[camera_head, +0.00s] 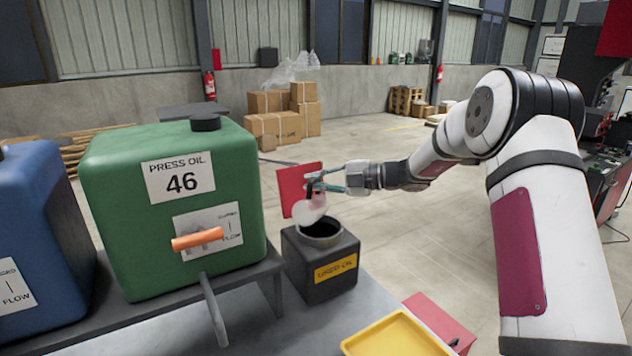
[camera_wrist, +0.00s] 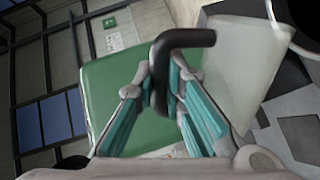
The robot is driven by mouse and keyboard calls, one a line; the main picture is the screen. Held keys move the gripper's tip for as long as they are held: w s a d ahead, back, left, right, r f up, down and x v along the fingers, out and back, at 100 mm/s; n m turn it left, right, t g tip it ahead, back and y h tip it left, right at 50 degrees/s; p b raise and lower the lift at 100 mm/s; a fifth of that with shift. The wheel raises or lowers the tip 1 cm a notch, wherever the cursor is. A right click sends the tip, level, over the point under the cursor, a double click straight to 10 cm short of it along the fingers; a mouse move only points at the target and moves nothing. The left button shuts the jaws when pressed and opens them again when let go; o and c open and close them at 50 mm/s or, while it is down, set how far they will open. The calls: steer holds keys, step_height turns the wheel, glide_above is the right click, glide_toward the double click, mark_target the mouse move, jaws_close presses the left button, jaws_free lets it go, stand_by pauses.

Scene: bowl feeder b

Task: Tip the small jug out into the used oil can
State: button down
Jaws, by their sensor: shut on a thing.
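The used oil can (camera_head: 318,281) is a dark square can with a yellow label and a round open mouth on top. The small jug (camera_head: 307,212) is pale and translucent, and appears tilted just above the can's mouth at its left side. My gripper (camera_head: 318,182) is shut on the jug's black handle. In the wrist view, the teal fingers of my gripper (camera_wrist: 170,95) close around the dark handle (camera_wrist: 187,38), with the pale jug body (camera_wrist: 235,70) to the right. I cannot see any liquid stream or what is inside the jug.
A green press oil tank (camera_head: 120,245) stands left of the can, with an orange-handled tap (camera_head: 198,239) in front. A blue tank (camera_head: 45,230) is farther left. A red panel (camera_head: 293,185) shows behind the jug. A yellow tray (camera_head: 395,335) lies at the front right.

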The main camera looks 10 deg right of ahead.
mark_target(311, 188)
steer(key=shift+p, duration=0.35)
steer(key=shift+s, duration=0.1)
steer(key=shift+s+a+f+n+p, duration=0.15)
steer(key=shift+s+a+n+p, duration=0.3)
steer(key=shift+s+n+p, duration=0.3)
steer(key=shift+s+a+f+n+t+p, duration=0.3)
steer(key=shift+s+a+n+t+p, duration=0.15)
steer(key=shift+s+n+p, duration=0.3)
steer(key=shift+a+f+h, duration=0.1)
steer(key=shift+f+h, duration=0.1)
steer(key=shift+h, duration=0.1)
